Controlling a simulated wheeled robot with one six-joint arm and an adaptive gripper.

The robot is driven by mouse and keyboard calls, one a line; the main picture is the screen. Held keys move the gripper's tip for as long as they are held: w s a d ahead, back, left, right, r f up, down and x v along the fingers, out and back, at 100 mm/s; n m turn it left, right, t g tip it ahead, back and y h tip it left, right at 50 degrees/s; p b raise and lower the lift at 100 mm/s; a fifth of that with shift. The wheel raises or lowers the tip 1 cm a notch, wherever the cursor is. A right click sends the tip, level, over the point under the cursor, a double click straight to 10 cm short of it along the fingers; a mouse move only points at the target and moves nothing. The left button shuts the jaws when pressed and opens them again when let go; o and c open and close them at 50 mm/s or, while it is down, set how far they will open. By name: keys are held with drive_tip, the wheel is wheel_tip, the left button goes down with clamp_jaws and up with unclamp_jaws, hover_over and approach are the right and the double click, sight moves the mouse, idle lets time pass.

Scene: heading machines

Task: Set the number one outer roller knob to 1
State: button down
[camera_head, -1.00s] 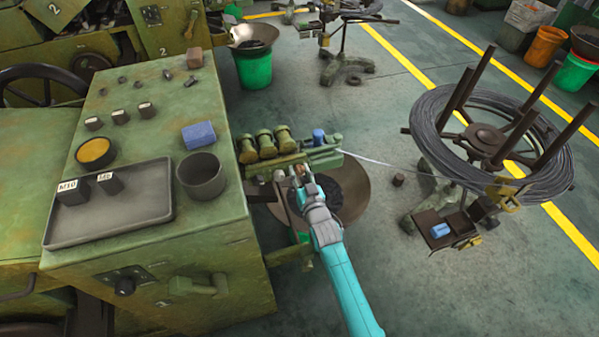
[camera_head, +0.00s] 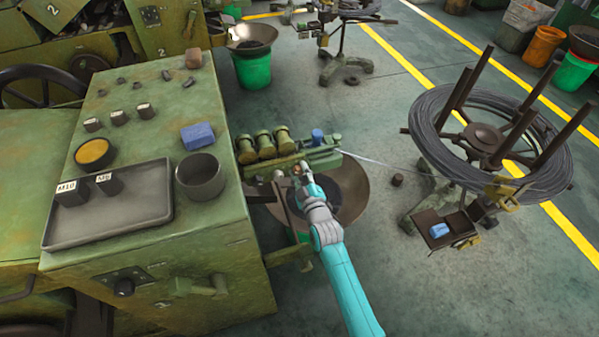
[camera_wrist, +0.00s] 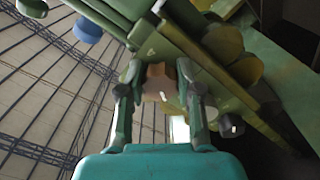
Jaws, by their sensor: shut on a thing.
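The wire-feed roller unit (camera_head: 322,158) sticks out from the right side of the green machine. Three green rollers (camera_head: 265,145) stand in a row on it, with a blue cap (camera_head: 318,136) to their right. My gripper (camera_head: 297,172) is at the unit's near side, below the rollers. In the wrist view my gripper (camera_wrist: 160,92) has its two fingers closed on a small copper-brown knob (camera_wrist: 157,82) on the underside of the green bar. Its number and setting cannot be read, and the fingers partly hide it.
The machine top holds a grey tray (camera_head: 140,222) with two marked blocks, a dark cup (camera_head: 214,187) and a blue block (camera_head: 198,130). A wide bowl (camera_head: 353,190) lies under my gripper. A wire coil stand (camera_head: 545,165) is to the right, with wire running to the unit.

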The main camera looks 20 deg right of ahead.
drive_tip(key=shift+n, duration=0.4)
drive_tip(key=c, duration=0.8)
unclamp_jaws()
drive_tip(key=shift+o, duration=0.2)
drive_tip(key=shift+s, duration=0.1)
drive_tip(key=s, duration=1.1)
drive_tip(key=shift+s, duration=0.4)
drive_tip(key=shift+s, duration=0.1)
